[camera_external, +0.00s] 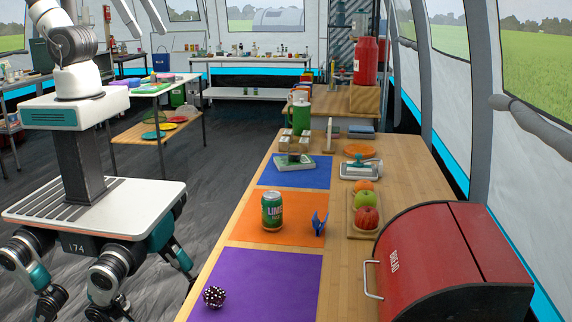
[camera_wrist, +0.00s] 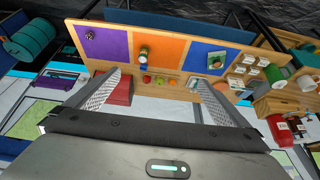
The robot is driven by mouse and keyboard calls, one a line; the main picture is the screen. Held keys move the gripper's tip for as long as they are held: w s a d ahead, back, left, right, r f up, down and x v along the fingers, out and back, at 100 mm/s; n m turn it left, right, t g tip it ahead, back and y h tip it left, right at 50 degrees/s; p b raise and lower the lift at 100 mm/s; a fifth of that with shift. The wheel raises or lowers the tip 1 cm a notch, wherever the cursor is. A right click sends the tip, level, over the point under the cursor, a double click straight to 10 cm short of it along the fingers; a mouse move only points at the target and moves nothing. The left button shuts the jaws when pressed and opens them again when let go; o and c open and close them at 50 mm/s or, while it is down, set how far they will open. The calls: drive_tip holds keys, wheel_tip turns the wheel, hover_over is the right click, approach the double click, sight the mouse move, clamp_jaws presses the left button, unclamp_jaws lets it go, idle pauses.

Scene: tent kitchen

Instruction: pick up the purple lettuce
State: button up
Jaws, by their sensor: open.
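A small round dark-purple ball with white speckles (camera_external: 214,297), which looks like the purple lettuce, sits on the purple mat (camera_external: 262,280) at the near end of the wooden counter. In the wrist view the ball (camera_wrist: 90,35) is small, on the purple mat at upper left. My gripper (camera_wrist: 153,76) is open and empty, its two fingers wide apart. It is high above and away from the counter, and the ball lies outside the fingers, beyond the left one. The gripper itself does not show in the external view.
A green can (camera_external: 272,211) and a blue item (camera_external: 319,223) stand on the orange mat. A red bread box (camera_external: 455,262) is at the right. Fruit on a wooden tray (camera_external: 372,236) lies behind it. The purple mat is otherwise bare.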

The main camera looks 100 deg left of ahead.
drive_tip(key=shift+s+a+f, duration=0.1)
drive_tip(key=shift+s, duration=0.05)
drive_tip(key=c, duration=1.2)
